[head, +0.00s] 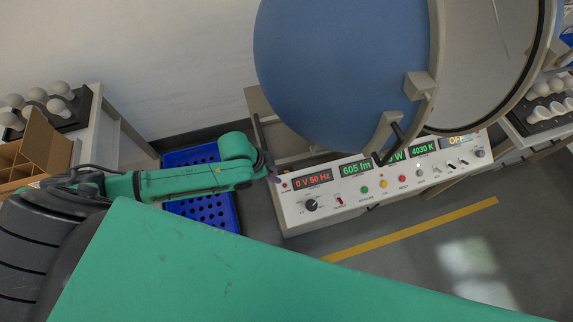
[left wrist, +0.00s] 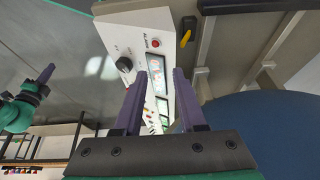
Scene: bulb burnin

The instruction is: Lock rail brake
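My left gripper (head: 271,172) is at the left end of the white control panel (head: 330,210). In the left wrist view my left gripper (left wrist: 160,75) shows two purple fingers apart, with nothing held between them. Beyond them, a black-and-yellow lever (left wrist: 187,31) sits on the frame beside the panel's end. A green link with a purple finger, apparently my right gripper (left wrist: 46,74), is at the left, apart from the panel.
The large blue sphere (head: 340,70) with its open half (head: 488,60) stands behind the panel. A blue crate (head: 205,212) is on the floor left of the panel. A side table with bulbs (head: 60,88) and a cardboard box (head: 45,145) stands at left. Floor before the panel is clear.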

